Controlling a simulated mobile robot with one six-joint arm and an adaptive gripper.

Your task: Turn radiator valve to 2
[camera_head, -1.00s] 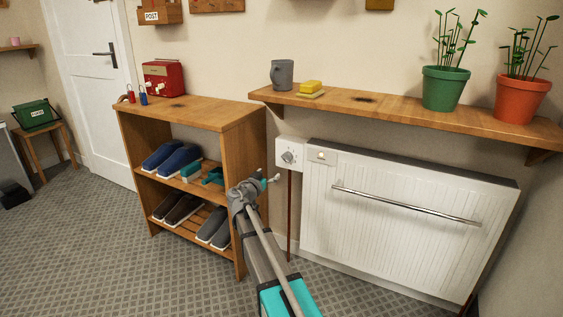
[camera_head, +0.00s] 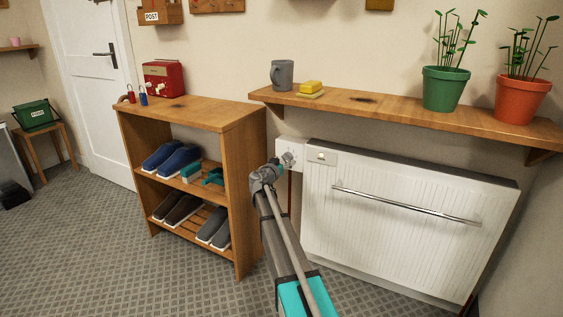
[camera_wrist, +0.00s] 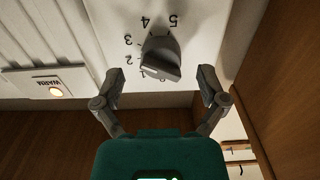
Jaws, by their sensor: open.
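The radiator valve (camera_head: 284,145) is a white box with a dial, at the left end of the white radiator (camera_head: 400,215). In the wrist view its grey knob (camera_wrist: 161,52) sits on a white face with upside-down numbers; 2, 3, 4 and 5 are readable. I cannot tell for sure which mark the knob points at. My gripper (camera_wrist: 160,84) is open, its fingers spread left and right of the knob's near end, and nothing is held. In the head view my gripper (camera_head: 285,160) is in front of the valve and hides part of it.
A wooden shoe rack (camera_head: 245,180) stands just left of my arm. A wooden shelf (camera_head: 400,111) with a mug, sponge and plant pots runs above the radiator. A towel rail (camera_head: 405,206) crosses the radiator front. A WARM label with a lit lamp (camera_wrist: 56,91) is beside the dial.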

